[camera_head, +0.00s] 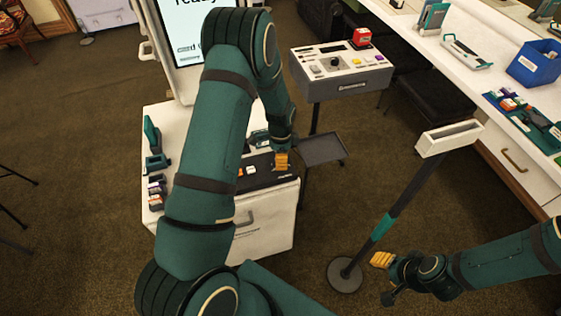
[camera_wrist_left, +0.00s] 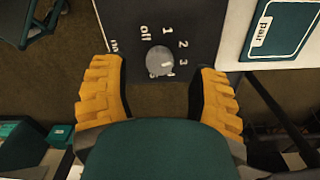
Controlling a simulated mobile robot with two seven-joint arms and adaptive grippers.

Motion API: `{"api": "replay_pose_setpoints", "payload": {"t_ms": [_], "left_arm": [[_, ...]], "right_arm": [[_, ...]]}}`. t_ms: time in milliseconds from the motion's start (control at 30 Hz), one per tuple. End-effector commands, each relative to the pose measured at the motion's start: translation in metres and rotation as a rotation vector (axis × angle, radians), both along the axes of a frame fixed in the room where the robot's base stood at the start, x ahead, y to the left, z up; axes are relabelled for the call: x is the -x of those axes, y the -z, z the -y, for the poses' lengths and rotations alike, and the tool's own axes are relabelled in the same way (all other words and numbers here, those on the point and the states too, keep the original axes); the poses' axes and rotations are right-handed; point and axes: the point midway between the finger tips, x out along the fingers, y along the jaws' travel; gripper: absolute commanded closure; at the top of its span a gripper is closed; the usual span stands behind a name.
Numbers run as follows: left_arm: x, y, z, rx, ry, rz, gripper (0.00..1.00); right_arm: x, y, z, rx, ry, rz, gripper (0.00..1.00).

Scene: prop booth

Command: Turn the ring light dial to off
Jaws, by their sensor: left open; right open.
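The grey dial (camera_wrist_left: 160,60) sits on a black panel (camera_wrist_left: 140,20) in the left wrist view, with "off", 1, 2 and 3 printed around it. Which mark it points to is hard to tell. My left gripper (camera_wrist_left: 160,78) is open, its yellow fingers to either side of the dial with gaps between. In the head view the left gripper (camera_head: 282,160) is over the black panel (camera_head: 262,177) on the white cabinet (camera_head: 268,215); the dial cannot be made out there. My right gripper (camera_head: 385,277) is open and empty at the lower right, away from the cabinet.
A control box (camera_head: 341,72) with knobs and a red item (camera_head: 362,37) stands behind. A stand with a white tray top (camera_head: 449,137) is between my arms. A white counter with a blue bin (camera_head: 537,64) runs along the right. Small items crowd the cabinet's left side.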

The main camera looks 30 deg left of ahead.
Motion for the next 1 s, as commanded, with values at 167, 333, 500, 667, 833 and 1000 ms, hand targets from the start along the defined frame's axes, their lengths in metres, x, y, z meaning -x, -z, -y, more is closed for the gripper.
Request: {"api": "replay_pose_setpoints", "payload": {"t_ms": [167, 333, 500, 667, 833, 1000], "left_arm": [[0.0, 0.021, 0.0, 0.001, -0.001, -0.001, 0.4], [0.0, 0.028, 0.0, 0.0, -0.001, 0.0, 0.4], [0.0, 0.028, 0.0, 0.001, -0.001, 0.001, 0.4], [0.0, 0.028, 0.0, 0.001, -0.001, 0.001, 0.62], [0.0, 0.028, 0.0, 0.001, -0.001, 0.001, 1.0], [0.0, 0.028, 0.0, 0.001, -0.006, 0.001, 1.0]], "right_arm": [[0.001, 0.002, 0.0, 0.0, -0.002, -0.002, 0.53], [0.001, 0.002, 0.0, 0.0, -0.002, -0.002, 0.53], [0.001, 0.002, 0.0, 0.0, -0.002, -0.002, 0.53], [0.001, 0.002, 0.0, 0.0, -0.002, -0.002, 0.53], [0.001, 0.002, 0.0, 0.0, -0.002, -0.002, 0.53], [0.001, 0.002, 0.0, 0.0, -0.002, -0.002, 0.53]]}}
